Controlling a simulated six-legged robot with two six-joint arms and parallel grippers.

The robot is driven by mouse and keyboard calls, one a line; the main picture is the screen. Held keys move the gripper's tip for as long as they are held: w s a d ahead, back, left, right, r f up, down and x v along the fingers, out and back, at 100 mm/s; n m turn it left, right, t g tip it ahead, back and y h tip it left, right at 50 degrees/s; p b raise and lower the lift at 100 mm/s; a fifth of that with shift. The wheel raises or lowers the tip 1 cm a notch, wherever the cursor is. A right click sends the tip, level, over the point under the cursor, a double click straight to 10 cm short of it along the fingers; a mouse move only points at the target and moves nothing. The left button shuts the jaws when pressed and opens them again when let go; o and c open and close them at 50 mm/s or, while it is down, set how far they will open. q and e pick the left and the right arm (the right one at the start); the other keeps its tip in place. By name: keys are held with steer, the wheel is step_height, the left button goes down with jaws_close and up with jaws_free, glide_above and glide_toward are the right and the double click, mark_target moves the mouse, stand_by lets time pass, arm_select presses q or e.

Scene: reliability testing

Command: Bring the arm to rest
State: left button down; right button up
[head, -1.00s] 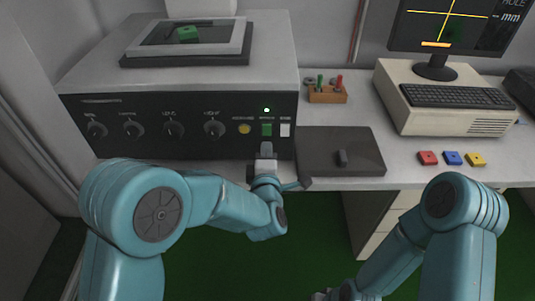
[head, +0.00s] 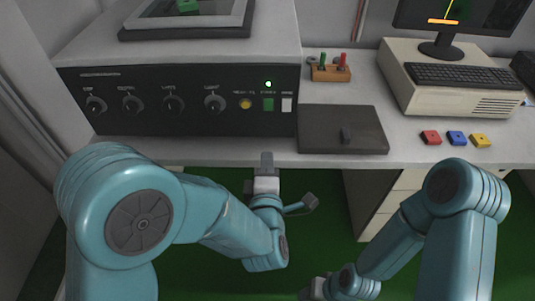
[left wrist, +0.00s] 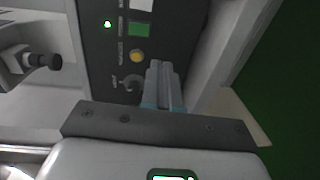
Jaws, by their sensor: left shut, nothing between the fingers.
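My left arm comes in from the left in the head view. Its gripper (head: 267,160) is shut and empty, in front of the table's front edge and below the machine's control panel (head: 180,100). In the left wrist view the closed fingers (left wrist: 163,85) show against the panel, with a yellow button (left wrist: 137,57) and a green button (left wrist: 138,29) above them. My right arm is at the lower right of the head view, folded low in front of the desk. Its gripper (head: 312,290) is partly cut off at the bottom edge, and its fingers cannot be made out.
Red (head: 431,138), blue (head: 457,138) and yellow (head: 480,140) blocks lie near the desk's front. A wooden rack (head: 331,72) stands behind. The green floor before the desk is open.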

stand_by(0.5)
arm_select(q)
steer(key=w+a+f+n+g+y+p, duration=0.2)
steer(key=a+f+y+p, duration=0.15)
steer(key=a, duration=0.75)
steer(key=s+a+f+m+g+h+p, duration=0.1)
steer(key=s+a+f+g+p, duration=0.1)
steer(key=a+f, duration=0.25)
steer(key=s+a+f+m+g+p, duration=0.1)
steer(key=s+a+f+g+p, duration=0.15)
steer(key=f, duration=0.25)
steer(key=s+d+f+m+g+h, duration=0.3)
steer(key=s+f+m+g, duration=0.1)
steer(key=s+m, duration=0.4)
steer(key=s+d+f+m+g+h, duration=0.3)
steer(key=s+m+g, duration=0.3)
steer(key=s, duration=0.5)
steer(key=shift+d+f+m+p, duration=0.35)
steer(key=shift+f+m+p, duration=0.1)
steer(key=shift+f+m, duration=0.5)
steer(key=shift+h, duration=0.25)
